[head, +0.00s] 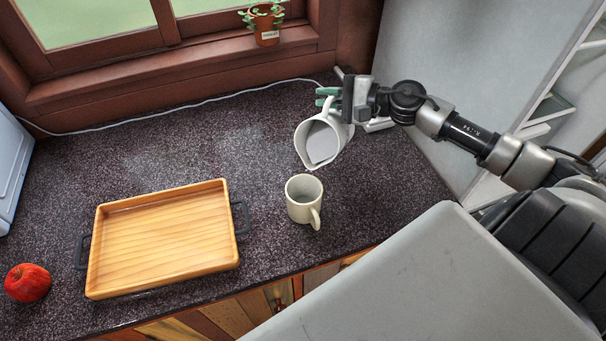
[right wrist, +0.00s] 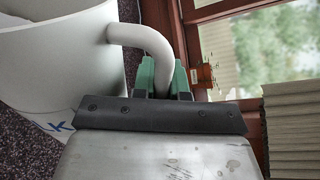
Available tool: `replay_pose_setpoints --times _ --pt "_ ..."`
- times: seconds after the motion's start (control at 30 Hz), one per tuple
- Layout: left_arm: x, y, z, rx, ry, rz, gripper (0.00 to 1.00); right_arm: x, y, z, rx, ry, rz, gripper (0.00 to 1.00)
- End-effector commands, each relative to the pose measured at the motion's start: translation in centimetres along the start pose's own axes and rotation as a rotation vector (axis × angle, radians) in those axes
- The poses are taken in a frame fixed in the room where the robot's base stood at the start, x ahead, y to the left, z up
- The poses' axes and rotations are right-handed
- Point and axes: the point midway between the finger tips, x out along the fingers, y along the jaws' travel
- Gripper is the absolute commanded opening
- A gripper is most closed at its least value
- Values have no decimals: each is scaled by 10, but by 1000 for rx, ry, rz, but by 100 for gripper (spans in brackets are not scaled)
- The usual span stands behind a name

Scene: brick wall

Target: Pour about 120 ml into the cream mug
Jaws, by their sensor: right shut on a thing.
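The cream mug (head: 297,211) stands upright on the dark counter, its handle toward the lower right. Its inside looks grey, and I cannot tell whether it holds any liquid. A white jug (head: 338,146) is held in the air behind and slightly right of the mug, tilted with its lip down toward the mug. A pale grey surface shows inside the jug. No stream is visible between lip and mug. My right gripper (head: 329,97) is shut on the jug's handle; in the right wrist view its green fingers (right wrist: 163,80) clasp the handle beside the jug wall (right wrist: 60,75). My left gripper is not in view.
A wooden tray (head: 232,255) with dark handles lies left of the mug. A red apple (head: 27,283) is at the far left. A potted plant (head: 265,22) stands on the windowsill, and a white cable (head: 180,108) runs along the counter's back. The counter between tray and window is clear.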

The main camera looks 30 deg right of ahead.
Motion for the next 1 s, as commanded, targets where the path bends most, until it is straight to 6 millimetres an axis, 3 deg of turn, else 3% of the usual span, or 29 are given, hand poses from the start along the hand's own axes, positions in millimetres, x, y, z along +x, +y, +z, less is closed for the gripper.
replay_pose_setpoints --times 0.33,1.0 --pt "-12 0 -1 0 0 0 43 -3 -7 7 -55 10 -2 0" --pt "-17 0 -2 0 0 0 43 -4 -8 10 -89 15 -1 0"
